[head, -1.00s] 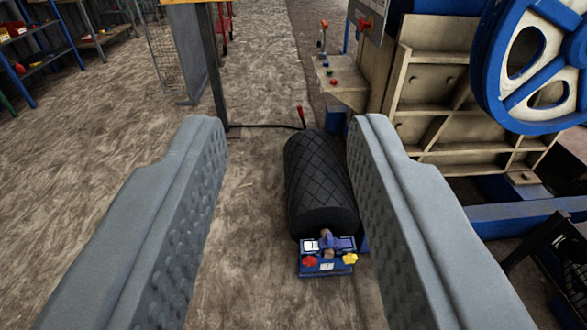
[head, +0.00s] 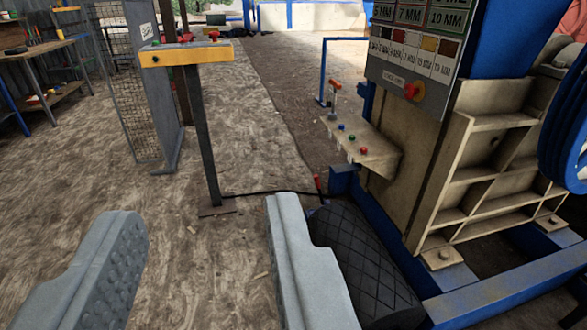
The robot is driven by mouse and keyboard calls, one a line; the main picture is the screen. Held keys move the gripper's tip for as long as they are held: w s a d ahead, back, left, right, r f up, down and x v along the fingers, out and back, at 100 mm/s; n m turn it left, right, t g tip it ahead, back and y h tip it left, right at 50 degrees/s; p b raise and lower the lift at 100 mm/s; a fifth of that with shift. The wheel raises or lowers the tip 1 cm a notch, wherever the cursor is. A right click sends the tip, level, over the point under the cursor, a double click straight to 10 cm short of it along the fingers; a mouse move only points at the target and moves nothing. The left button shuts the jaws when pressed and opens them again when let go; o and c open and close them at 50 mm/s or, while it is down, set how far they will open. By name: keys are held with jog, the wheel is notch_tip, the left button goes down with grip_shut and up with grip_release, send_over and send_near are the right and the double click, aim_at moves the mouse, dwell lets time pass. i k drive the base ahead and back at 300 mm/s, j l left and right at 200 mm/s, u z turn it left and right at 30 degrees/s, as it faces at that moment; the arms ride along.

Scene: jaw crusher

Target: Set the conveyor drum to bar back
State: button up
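The conveyor drum (head: 362,258) is a black roller with a diamond-pattern surface, lying low at the right of centre beside the crusher's blue frame. Its near end runs out of the bottom of the picture, so the blue bracket with knobs at that end is not in view now. A small red-handled lever (head: 318,184) stands by its far end. My gripper (head: 205,222) is open and empty, its two grey fingers wide apart. The right finger overlaps the drum's left edge in the picture; I see no contact.
The crusher body (head: 482,170) and a blue wheel (head: 567,125) fill the right. A ledge with coloured buttons (head: 358,145) juts from it below a size chart (head: 415,40). A yellow-topped control post (head: 187,52) stands left of centre. The ground between is mostly clear.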

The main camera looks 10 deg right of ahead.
aim_at(382, 298)
jog(key=i+j, duration=0.6)
jog(key=i, duration=0.15)
jog(key=i+j, duration=0.55)
jog(key=i, duration=0.25)
jog(key=i+l, duration=0.85)
